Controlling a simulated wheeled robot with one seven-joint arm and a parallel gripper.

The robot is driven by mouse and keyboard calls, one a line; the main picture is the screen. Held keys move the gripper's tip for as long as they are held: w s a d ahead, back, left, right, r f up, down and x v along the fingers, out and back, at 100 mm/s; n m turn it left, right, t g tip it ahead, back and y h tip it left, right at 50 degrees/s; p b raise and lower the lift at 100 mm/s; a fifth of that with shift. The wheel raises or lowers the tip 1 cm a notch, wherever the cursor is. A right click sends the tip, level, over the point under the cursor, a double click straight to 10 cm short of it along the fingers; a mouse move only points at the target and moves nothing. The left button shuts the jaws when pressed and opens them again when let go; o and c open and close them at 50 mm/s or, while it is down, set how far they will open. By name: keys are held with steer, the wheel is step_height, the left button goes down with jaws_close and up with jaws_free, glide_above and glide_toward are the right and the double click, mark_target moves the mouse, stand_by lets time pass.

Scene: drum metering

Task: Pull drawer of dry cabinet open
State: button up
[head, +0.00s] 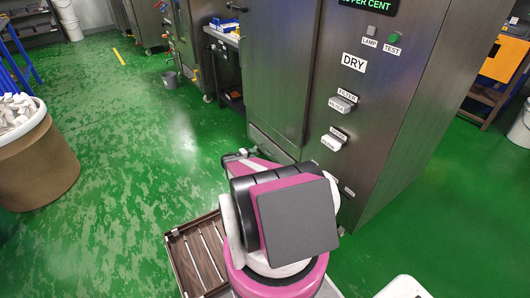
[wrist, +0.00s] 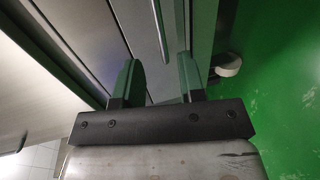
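The dry cabinet (head: 355,80) is a tall brushed-metal cabinet labelled DRY. Its front has two pale handles, an upper one (head: 342,104) and a lower one (head: 333,141), with small labels. A panel seam runs along its lower front; my arm covers part of that area, and I cannot make out the drawer clearly. In the wrist view my gripper (wrist: 161,80) has its two fingers apart with a gap between them. Metal panels and a thin bar (wrist: 160,32) show beyond the fingertips. I see nothing held; contact with the bar cannot be told.
A slatted brown tray (head: 198,256) lies beside my base at the lower left. A brown drum (head: 38,165) with pale pieces stands at the far left. A white knob (wrist: 228,66) shows right of the fingers.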

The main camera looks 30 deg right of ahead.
steer(key=x, duration=0.9)
steer(key=shift+d, duration=0.1)
jaws_close()
